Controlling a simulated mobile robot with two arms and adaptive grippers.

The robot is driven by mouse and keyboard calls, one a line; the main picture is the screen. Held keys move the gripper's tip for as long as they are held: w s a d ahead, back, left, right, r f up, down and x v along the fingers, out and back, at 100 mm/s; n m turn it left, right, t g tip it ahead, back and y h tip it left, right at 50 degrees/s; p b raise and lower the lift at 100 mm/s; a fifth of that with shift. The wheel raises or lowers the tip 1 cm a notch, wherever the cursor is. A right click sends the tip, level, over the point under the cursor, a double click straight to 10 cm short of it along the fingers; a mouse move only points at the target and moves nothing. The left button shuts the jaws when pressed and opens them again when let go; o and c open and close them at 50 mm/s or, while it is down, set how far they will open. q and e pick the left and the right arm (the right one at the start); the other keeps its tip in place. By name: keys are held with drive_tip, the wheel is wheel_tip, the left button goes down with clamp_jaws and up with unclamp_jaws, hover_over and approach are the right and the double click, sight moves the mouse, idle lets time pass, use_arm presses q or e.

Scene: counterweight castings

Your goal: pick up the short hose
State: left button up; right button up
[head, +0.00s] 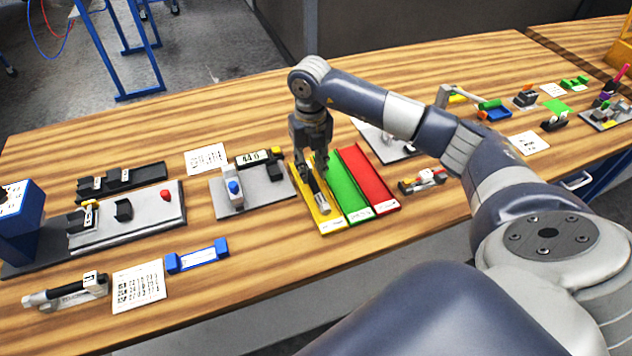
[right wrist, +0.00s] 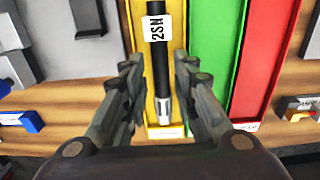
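A short black hose (right wrist: 160,75) with a white "2SN" label and a silver metal end lies lengthwise in the yellow tray (right wrist: 137,20). In the head view the hose (head: 322,201) shows below my right gripper (head: 320,172), which partly covers it. In the right wrist view my right gripper (right wrist: 158,78) points along the hose, with one finger on each side. The fingers are apart, and I see a gap between each of them and the hose. The hose's far end runs out of the wrist view. My left gripper is not in view.
A green tray (head: 347,189) and a red tray (head: 369,182) lie right of the yellow one. A grey fixture (head: 262,191) with a blue knob stands close on the left. Bare wood lies in front of the trays.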

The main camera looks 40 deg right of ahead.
sight(312, 179)
wheel_tip(312, 179, down, 4)
drive_tip(key=shift+s+r+p, duration=0.1)
drive_tip(key=shift+r+p, duration=0.05)
drive_tip(key=shift+p, duration=0.45)
clamp_jaws()
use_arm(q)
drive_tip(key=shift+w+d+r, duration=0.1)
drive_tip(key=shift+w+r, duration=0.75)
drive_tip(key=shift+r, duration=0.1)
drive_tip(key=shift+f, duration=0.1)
use_arm(e)
drive_tip(key=shift+r, duration=0.1)
